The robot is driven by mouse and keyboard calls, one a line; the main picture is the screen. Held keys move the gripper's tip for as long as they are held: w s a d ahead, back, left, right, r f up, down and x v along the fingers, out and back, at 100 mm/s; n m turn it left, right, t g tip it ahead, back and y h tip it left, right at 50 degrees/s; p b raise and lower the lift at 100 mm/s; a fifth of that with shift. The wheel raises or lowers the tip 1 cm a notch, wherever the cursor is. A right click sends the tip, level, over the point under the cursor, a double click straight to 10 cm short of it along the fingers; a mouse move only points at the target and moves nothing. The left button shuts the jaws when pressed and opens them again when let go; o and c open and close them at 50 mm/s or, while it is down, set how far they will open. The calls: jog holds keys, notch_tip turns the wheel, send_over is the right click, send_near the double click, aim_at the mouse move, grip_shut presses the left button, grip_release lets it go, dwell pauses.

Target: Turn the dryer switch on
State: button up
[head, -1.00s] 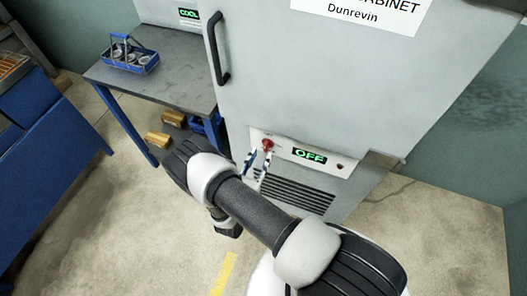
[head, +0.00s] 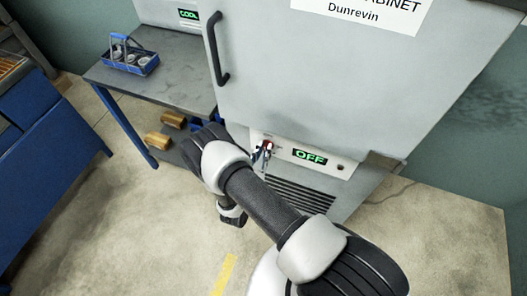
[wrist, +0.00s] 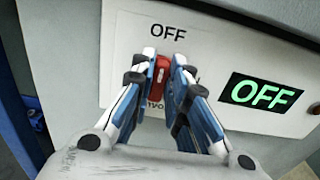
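The dryer switch is a red knob (wrist: 160,78) on a pale control panel (wrist: 118,50) low on the grey cabinet. In the wrist view it stands upright below a printed OFF label (wrist: 168,32). A second label below it is mostly hidden by the fingers. The lit green display (wrist: 262,95) reads OFF, also in the head view (head: 310,157). My gripper (wrist: 163,68) has one blue-and-white finger on each side of the knob, close against it, and looks shut on it. In the head view my gripper (head: 262,152) covers most of the knob.
The cabinet door has a long black handle (head: 217,50) above the panel. A vent grille (head: 300,195) lies below it. A blue-legged table (head: 175,60) at left holds a blue basket (head: 130,58). The floor in front is clear.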

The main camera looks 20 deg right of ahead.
grip_shut()
jog(key=shift+m, duration=0.4)
jog(key=m, duration=0.5)
jog(key=m+b, duration=0.1)
jog(key=m, duration=0.5)
jog(key=d+f+m, duration=0.1)
jog(key=m, duration=0.5)
jog(key=shift+s+f+b, duration=0.1)
jog(key=shift+s+b, duration=0.25)
jog(key=o, duration=0.6)
grip_release()
